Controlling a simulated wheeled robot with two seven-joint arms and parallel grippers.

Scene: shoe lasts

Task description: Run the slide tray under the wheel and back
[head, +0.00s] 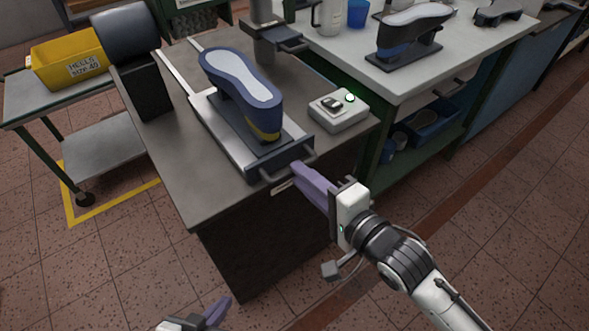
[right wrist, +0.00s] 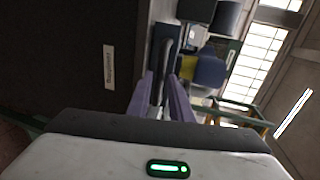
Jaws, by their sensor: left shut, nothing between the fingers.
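The slide tray (head: 222,130) is a light metal plate on rails on the workbench, with a dark front end and a handle (head: 297,170). A blue shoe last (head: 241,88) with a pale top and a yellow patch stands on it. The wheel (head: 127,36) is a dark drum on a black stand, left of the rails' far part. My right gripper (head: 306,183) is at the tray's handle. In the right wrist view its purple fingers (right wrist: 163,90) stand apart on either side of a dark bar, apparently the handle. My left gripper (head: 220,308) is shut and empty, low in front of the bench.
A control box (head: 338,109) with a green light sits right of the tray. A dark post (head: 273,38) stands behind it. A yellow bin (head: 70,62) is on a cart at left. Another last (head: 412,30) stands on the white table at right.

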